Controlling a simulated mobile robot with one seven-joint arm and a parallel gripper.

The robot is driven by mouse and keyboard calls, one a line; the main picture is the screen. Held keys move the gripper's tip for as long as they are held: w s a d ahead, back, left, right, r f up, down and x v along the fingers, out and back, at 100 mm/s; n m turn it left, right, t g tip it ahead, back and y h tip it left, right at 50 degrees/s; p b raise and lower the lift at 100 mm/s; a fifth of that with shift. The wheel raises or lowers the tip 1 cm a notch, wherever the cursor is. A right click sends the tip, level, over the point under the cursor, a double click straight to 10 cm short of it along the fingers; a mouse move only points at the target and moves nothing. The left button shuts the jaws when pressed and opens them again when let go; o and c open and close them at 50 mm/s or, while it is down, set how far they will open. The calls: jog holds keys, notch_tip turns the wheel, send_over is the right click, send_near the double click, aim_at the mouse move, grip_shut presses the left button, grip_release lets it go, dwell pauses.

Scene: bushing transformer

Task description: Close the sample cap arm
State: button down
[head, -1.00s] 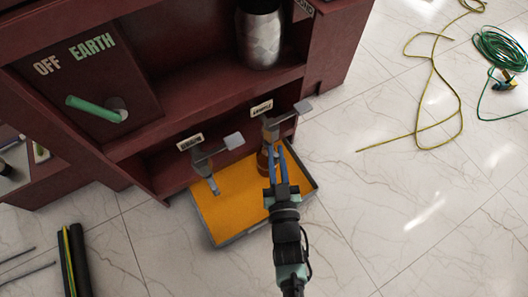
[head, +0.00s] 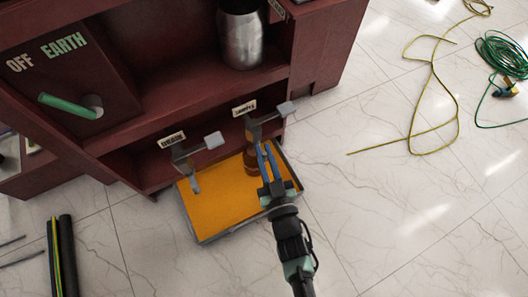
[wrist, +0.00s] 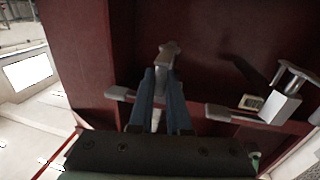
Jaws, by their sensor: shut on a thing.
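The sample tap (head: 254,128) is grey metal, under its label (head: 244,107) on the dark red cabinet. Its flat handle (head: 287,108) points right in the head view; a flat handle also shows at left in the wrist view (wrist: 120,93). My gripper (head: 264,152) is at the front of this tap, its blue fingers pointing at it. In the wrist view my gripper (wrist: 161,88) is shut on a narrow grey metal piece (wrist: 163,62), seemingly the sample cap arm. The fingers hide most of that arm, so its angle is unclear.
The drain tap (head: 183,158) is to the left, its arm hanging down. A brown bottle (head: 250,162) stands in the orange tray (head: 215,215) below. A metal canister (head: 240,38) sits on the shelf above. Floor to the right is clear up to the yellow cable (head: 437,100).

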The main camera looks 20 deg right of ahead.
jog(key=shift+d, duration=0.1)
jog(key=c, duration=0.9)
grip_release()
jog(key=shift+o, duration=0.2)
jog(key=s+a+p, duration=0.1)
jog(key=s+p, duration=0.4)
jog(key=s, duration=0.8)
jog(key=shift+a, duration=0.3)
